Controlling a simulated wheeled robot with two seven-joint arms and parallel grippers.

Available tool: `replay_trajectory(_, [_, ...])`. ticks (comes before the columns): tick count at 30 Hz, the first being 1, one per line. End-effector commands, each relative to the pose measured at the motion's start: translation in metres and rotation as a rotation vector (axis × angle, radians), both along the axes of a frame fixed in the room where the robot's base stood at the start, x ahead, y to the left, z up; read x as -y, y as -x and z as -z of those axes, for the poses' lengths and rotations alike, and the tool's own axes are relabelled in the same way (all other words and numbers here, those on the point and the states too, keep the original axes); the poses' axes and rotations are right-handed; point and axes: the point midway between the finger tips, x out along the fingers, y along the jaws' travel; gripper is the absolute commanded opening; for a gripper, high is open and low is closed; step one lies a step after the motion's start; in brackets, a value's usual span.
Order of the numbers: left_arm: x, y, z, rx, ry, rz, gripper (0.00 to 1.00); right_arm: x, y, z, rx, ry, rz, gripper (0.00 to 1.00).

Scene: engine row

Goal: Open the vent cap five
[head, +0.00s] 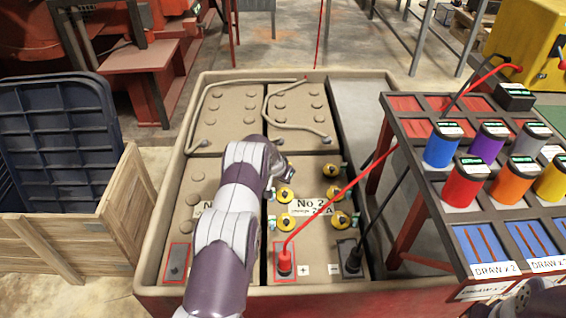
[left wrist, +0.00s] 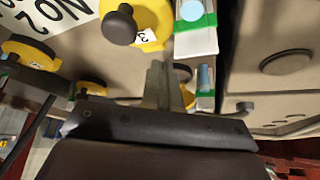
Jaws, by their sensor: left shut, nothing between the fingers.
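Several yellow vent caps with dark knobs, including a left-row one (head: 285,194) and a right-row one (head: 332,192), sit on the battery marked No 2 (head: 318,268). I cannot read which cap is five. My left gripper (head: 280,168) is over the far end of the left row, and my wrist partly hides that area. In the left wrist view the gripper (left wrist: 166,85) is shut and empty. A yellow cap with a black knob (left wrist: 120,25) is just beyond the fingertips, beside a white-and-green piece (left wrist: 196,35).
A red cable (head: 335,198) and a black cable (head: 385,205) run from the front terminals to the rack (head: 455,238) at right, which holds several coloured cans. The battery tray rim (head: 165,215) surrounds the batteries. A wooden crate (head: 60,245) stands at left.

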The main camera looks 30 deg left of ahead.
Motion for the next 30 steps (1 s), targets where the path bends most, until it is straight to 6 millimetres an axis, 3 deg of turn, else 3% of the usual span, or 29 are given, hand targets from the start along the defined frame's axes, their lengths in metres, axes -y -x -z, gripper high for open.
replay_trajectory(8, [0.000,0.000,-0.001,0.000,0.000,0.000,0.00,0.000,0.000,-0.001,0.000,0.000,0.000,0.00])
replay_trajectory(15, [0.005,0.008,-0.033,0.000,0.000,0.001,0.00,0.000,0.000,-0.025,0.000,0.000,0.000,0.00])
replay_trajectory(24, [0.012,0.019,-0.066,0.001,-0.001,0.001,0.00,0.000,0.000,-0.037,0.000,0.000,0.000,0.00])
replay_trajectory(30, [0.013,0.022,-0.070,-0.001,0.000,0.000,0.00,0.000,0.000,-0.038,0.000,0.000,0.000,0.00])
